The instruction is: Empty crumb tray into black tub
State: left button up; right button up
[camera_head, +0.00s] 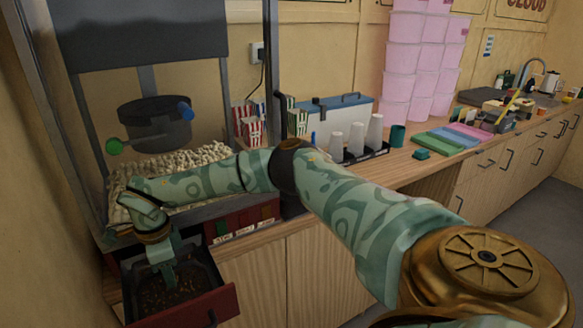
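The crumb tray (222,303) is a dark drawer with a dark red front, pulled out at the bottom left below the popcorn machine. Brown crumbs (165,295) lie on its floor. My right arm reaches across from the right, and my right gripper (169,278) points down over the inside of the tray. Its fingers are small and overlap in this view, so I cannot tell whether they are open or shut, or touch the tray. My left gripper is not in view. I cannot make out a black tub.
Popcorn (200,158) heaps under a dark kettle (155,125) in the machine. Striped boxes (250,128), white cups (356,138), a blue-lidded box (338,105) and stacked pink tubs (398,85) stand on the counter (400,165). Floor (510,200) shows at the right.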

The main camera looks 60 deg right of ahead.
grip_shut()
notch_tip(320, 180, up, 11)
jog(key=p, duration=0.9)
dwell(0.5)
